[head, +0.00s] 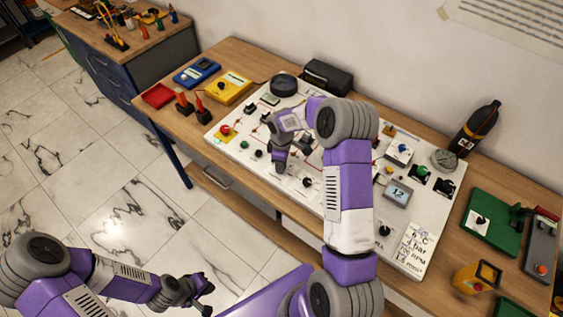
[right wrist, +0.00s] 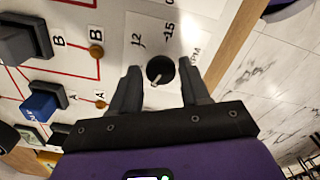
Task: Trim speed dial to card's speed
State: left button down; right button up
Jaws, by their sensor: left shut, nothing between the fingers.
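The speed dial's black knob (right wrist: 159,70) is in the right wrist view, on a white plate with the numbers 12 and 15 and partly hidden lettering ending in "PM". A pale mark on the knob points to the picture's lower left. My right gripper (right wrist: 161,92) is open, with one finger on each side of the knob; contact is not visible. In the head view my right gripper (head: 279,163) is over the board and hides the spot beneath. The card (head: 412,247) lies at the board's front right; its speed line is too small to read surely. My left gripper (head: 196,291) is shut and empty, left of the bench.
The white board (head: 225,146) carries several knobs, switches and a small display (head: 397,193). Switches A (right wrist: 41,106) and B (right wrist: 22,42) stand beside the dial. A black bottle (head: 476,128) and green device (head: 492,222) stand at the right. Floor is clear around my left gripper.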

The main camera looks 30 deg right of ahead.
jog(key=shift+o, duration=1.1)
notch_tip(320, 180, up, 8)
jog(key=shift+f, duration=0.2)
jog(key=shift+s+f, duration=0.1)
